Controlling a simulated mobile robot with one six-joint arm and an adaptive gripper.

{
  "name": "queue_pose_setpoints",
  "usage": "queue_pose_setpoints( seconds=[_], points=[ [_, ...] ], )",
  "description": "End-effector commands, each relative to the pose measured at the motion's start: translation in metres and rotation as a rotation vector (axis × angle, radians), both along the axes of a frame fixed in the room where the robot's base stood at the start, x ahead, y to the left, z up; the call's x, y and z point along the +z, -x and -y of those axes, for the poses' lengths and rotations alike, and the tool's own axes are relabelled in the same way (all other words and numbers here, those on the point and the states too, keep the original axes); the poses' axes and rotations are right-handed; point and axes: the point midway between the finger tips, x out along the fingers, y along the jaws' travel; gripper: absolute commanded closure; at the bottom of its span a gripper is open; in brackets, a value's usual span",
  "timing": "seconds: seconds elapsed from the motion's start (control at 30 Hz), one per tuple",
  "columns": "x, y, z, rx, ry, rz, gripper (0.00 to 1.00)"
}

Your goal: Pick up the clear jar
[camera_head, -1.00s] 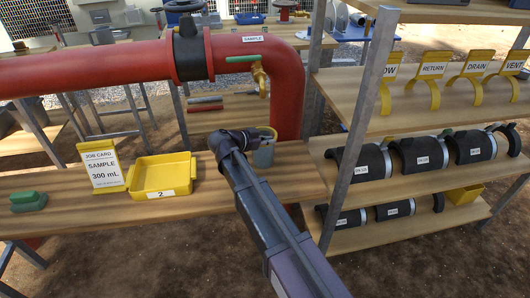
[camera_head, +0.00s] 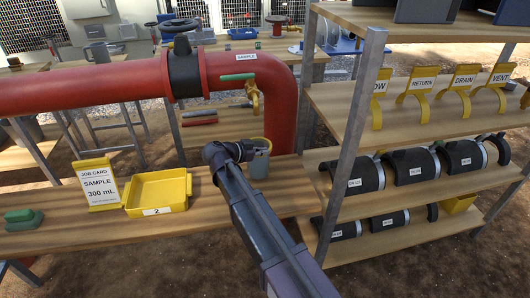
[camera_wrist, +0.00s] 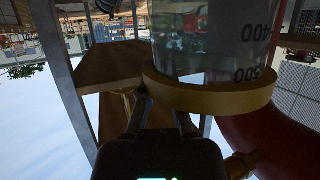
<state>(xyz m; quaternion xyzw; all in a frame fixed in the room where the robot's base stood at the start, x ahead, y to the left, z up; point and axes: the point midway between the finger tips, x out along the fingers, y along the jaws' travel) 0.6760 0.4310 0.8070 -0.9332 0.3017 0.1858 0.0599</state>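The clear jar (camera_head: 258,165) stands on the wooden bench below the red pipe's small valve, partly hidden by my arm in the head view. It has a yellow rim. In the wrist view the jar (camera_wrist: 205,45) is large and close, with marks 400 and 500 and its yellow rim (camera_wrist: 210,95). My gripper (camera_head: 240,150) is right beside the jar's upper part, on its left in the head view. In the wrist view my gripper's two fingers (camera_wrist: 162,108) are spread apart near the yellow rim. I cannot tell whether they touch it.
A yellow tray (camera_head: 158,193) marked 2 and a job card (camera_head: 98,186) reading SAMPLE 300 mL are on the bench, left. A green block (camera_head: 22,220) is further left. The red pipe (camera_head: 285,110) rises behind the jar. A shelf post (camera_head: 348,130) stands right.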

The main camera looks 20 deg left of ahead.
Motion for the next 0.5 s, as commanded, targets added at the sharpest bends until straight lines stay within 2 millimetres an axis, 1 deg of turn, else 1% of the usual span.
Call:
queue_pose_setpoints(
  seconds=[0.03,0.17,0.2,0.5],
  points=[
    [0.009,0.000,0.000,0.000,0.001,0.002,1.00],
    [0.022,0.000,0.000,0.000,0.001,0.002,1.00],
    [0.018,0.015,0.004,0.002,0.001,0.001,1.00],
    [0.024,0.083,0.012,0.002,0.001,0.002,1.00]
  ],
)
